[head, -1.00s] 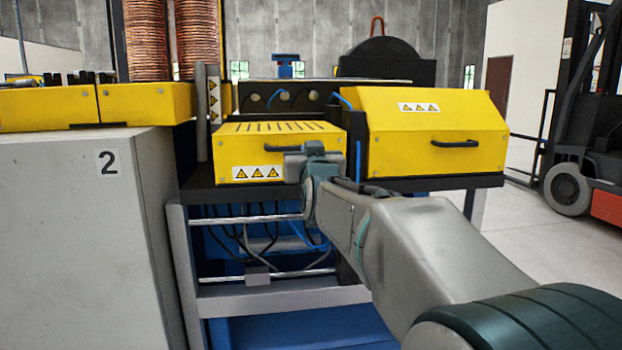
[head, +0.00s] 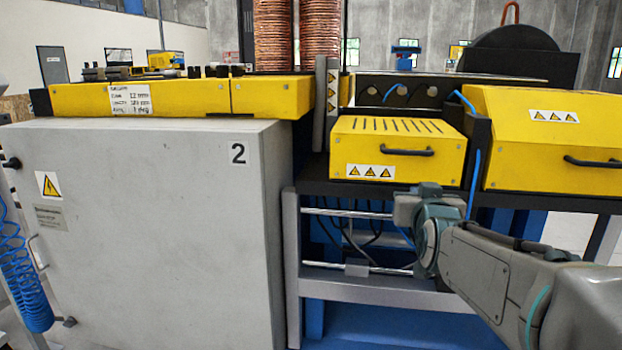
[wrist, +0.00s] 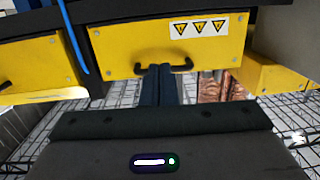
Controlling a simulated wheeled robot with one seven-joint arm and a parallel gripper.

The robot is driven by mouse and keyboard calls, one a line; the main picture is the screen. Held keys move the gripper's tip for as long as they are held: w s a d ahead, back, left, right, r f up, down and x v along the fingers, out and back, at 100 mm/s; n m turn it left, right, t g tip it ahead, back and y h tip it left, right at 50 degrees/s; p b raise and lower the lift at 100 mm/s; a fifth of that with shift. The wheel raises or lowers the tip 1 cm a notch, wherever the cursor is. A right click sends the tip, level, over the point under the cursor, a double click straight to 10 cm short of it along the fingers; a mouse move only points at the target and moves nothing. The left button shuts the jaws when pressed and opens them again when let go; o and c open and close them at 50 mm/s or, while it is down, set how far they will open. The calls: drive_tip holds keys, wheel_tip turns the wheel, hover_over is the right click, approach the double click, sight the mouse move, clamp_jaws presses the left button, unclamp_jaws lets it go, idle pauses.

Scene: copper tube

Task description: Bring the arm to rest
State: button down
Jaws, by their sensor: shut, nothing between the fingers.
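My gripper (wrist: 161,84) shows in the wrist view as two dark fingers pressed together with nothing between them. Their tips overlap the black handle (wrist: 164,67) of the small yellow cover in the picture. In the head view my arm reaches in from the lower right, and its wrist end is just below and in front of the small yellow cover (head: 398,137). That cover's handle (head: 406,151) is in full view there, clear of the arm. The fingers are hidden in the head view.
A large grey cabinet (head: 150,220) marked 2 stands left of the arm. A larger yellow cover (head: 545,120) is at the right. Copper coils (head: 272,35) stand behind. A grey frame with metal rods (head: 350,214) lies below the small cover.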

drive_tip(key=s+a+r+g+y+p, duration=0.1)
drive_tip(key=s+g+p, duration=0.3)
drive_tip(key=s+p, duration=0.4)
drive_tip(key=s+a+r+n+g+p, duration=0.1)
drive_tip(key=s+a+r+g+p, duration=0.2)
drive_tip(key=s+g+p, duration=0.2)
drive_tip(key=s+a+r+g+y+p, duration=0.1)
drive_tip(key=s+a+g+p, duration=0.2)
drive_tip(key=s+p, duration=0.8)
drive_tip(key=g+p, duration=0.2)
drive_tip(key=shift+s+r+n+y+p, duration=0.3)
drive_tip(key=shift+r+p, duration=0.05)
drive_tip(key=shift+r, duration=0.05)
